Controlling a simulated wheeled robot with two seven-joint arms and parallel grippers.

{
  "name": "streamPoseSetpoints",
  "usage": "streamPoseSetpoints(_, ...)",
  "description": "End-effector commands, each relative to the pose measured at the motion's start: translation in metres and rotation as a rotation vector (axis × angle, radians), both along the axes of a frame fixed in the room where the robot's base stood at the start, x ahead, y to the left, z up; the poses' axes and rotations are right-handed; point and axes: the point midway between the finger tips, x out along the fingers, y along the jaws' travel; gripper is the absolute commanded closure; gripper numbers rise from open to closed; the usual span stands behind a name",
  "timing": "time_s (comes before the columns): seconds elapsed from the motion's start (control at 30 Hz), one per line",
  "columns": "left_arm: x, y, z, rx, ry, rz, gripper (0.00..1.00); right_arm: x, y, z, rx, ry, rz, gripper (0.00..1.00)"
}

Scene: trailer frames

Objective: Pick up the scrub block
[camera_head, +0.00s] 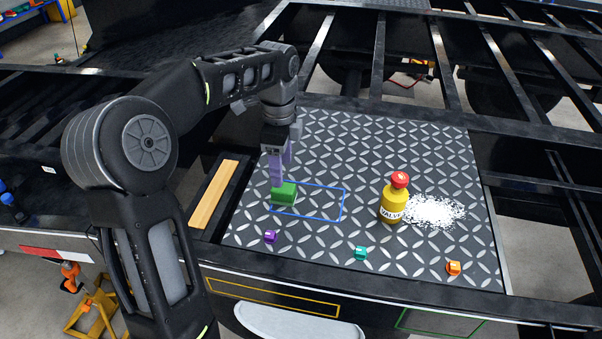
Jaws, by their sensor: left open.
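The scrub block appears to be the small green block (284,194), lying on the diamond-patterned metal plate (330,145) at the left end of a blue rectangle outline. My left gripper (278,180) points down from above, its purple-grey fingers right at the block's top. The gripper is open; whether the fingers touch the block cannot be told from this view. My right gripper is not in view.
A yellow valve bottle (393,200) with a red cap stands right of the outline, beside white powder (433,211). Small purple (270,236), teal (361,253) and orange (453,267) pieces lie along the front. A wooden strip (214,194) lies left; black frame beams surround the plate.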

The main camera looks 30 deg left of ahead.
Motion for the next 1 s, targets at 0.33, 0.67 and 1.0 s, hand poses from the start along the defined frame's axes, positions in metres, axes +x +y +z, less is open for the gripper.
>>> streamPoseSetpoints(0.33,0.000,0.001,0.001,0.001,-0.001,0.000,0.38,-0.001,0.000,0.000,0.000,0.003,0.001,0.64)
streamPoseSetpoints(0.67,-0.001,0.001,-0.023,0.001,0.001,0.000,0.38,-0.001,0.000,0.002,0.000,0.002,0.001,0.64)
streamPoseSetpoints(1.0,-0.001,0.000,-0.026,0.001,0.000,0.000,0.38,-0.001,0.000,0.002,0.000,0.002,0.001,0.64)
